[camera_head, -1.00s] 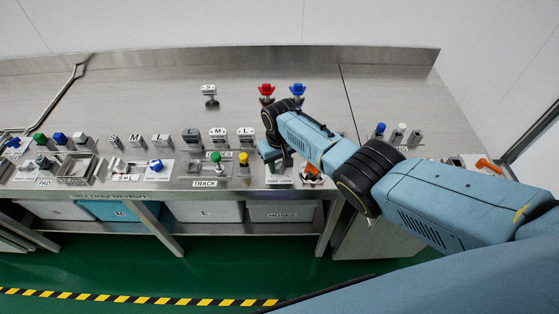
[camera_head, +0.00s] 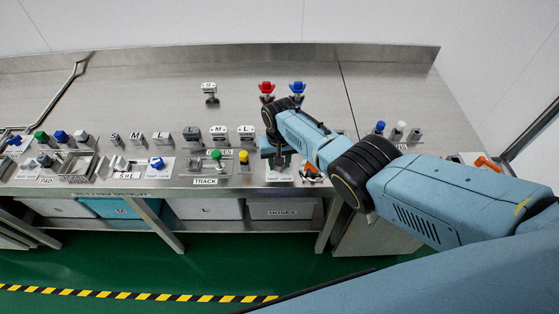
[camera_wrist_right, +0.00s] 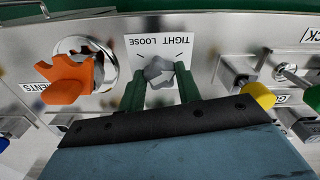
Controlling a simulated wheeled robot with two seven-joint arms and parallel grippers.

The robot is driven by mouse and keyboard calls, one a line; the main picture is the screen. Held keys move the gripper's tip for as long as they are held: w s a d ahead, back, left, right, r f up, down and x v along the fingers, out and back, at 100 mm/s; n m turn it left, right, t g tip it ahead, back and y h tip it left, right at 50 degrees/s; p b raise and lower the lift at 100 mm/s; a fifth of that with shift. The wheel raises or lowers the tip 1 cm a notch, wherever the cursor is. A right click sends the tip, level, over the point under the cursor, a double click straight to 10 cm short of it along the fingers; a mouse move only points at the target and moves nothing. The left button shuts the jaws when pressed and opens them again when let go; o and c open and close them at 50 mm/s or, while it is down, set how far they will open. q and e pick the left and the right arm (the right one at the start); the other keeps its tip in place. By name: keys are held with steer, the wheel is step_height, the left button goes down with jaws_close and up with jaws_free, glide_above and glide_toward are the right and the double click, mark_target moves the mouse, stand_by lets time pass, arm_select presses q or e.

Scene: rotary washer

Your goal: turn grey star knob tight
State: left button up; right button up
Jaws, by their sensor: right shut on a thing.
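The grey star knob (camera_wrist_right: 159,72) sits in front of a white card (camera_wrist_right: 150,45) printed TIGHT and LOOSE, which appears upside down in the right wrist view. A pale arrow mark shows on the knob's face; its exact heading is hard to tell. My right gripper (camera_wrist_right: 161,84) has its green fingers on either side of the knob and is shut on it. In the head view my right gripper (camera_head: 277,158) is over the front edge of the bench and hides the knob. My left gripper is in neither view.
An orange knob (camera_wrist_right: 70,80) stands beside the grey one. On the other side are a yellow knob (camera_wrist_right: 258,95) and a metal lever fitting (camera_wrist_right: 285,70). Red (camera_head: 267,88) and blue (camera_head: 298,88) knobs stand further back. The rear steel top is mostly clear.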

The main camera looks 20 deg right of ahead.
steer(key=o, duration=1)
steer(key=shift+c, duration=0.2)
step_height(320, 180, up, 6)
steer(key=p, duration=0.3)
steer(key=shift+r, duration=0.15)
step_height(320, 180, up, 7)
steer(key=p, duration=0.1)
